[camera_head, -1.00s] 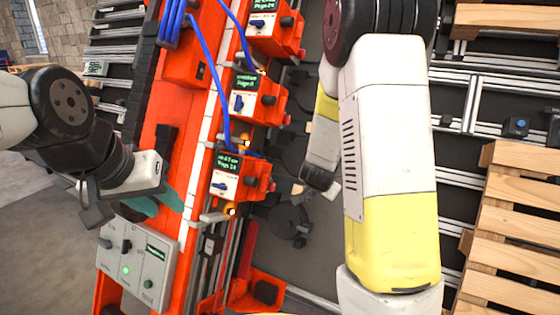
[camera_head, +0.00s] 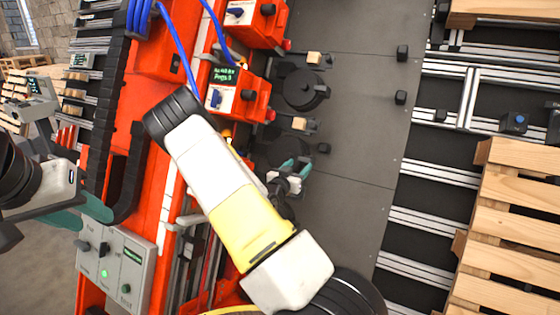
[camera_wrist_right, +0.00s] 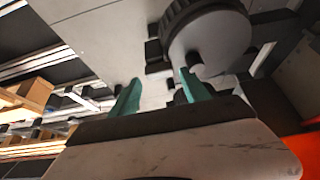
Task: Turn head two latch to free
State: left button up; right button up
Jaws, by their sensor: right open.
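Orange head units with a small display and a blue latch line the orange beam. The middle unit (camera_head: 250,98) shows its blue latch (camera_head: 215,98), and the top unit (camera_head: 265,30) shows another blue latch (camera_head: 236,13). The numbering is too small to read, so I cannot tell which is head two. The lowest unit is hidden behind my right arm. My right gripper (camera_head: 288,171) is open and empty over the dark plate, below and right of the middle unit. In the right wrist view its teal fingers (camera_wrist_right: 160,94) stand apart before a round grey part (camera_wrist_right: 208,42). My left gripper (camera_head: 82,212) is at the left, above the control box, its opening unclear.
A grey control box (camera_head: 117,268) with a lit green button stands at the lower left. Blue hoses (camera_head: 182,50) run along the beam. Round dark clamps (camera_head: 300,90) sit on the plate. Wooden pallets (camera_head: 515,210) lie right, beyond metal rails.

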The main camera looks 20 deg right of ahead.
aim_at(303, 161)
jog(key=shift+x, duration=1.65)
jog(key=shift+c, duration=0.4)
jog(key=c, duration=1)
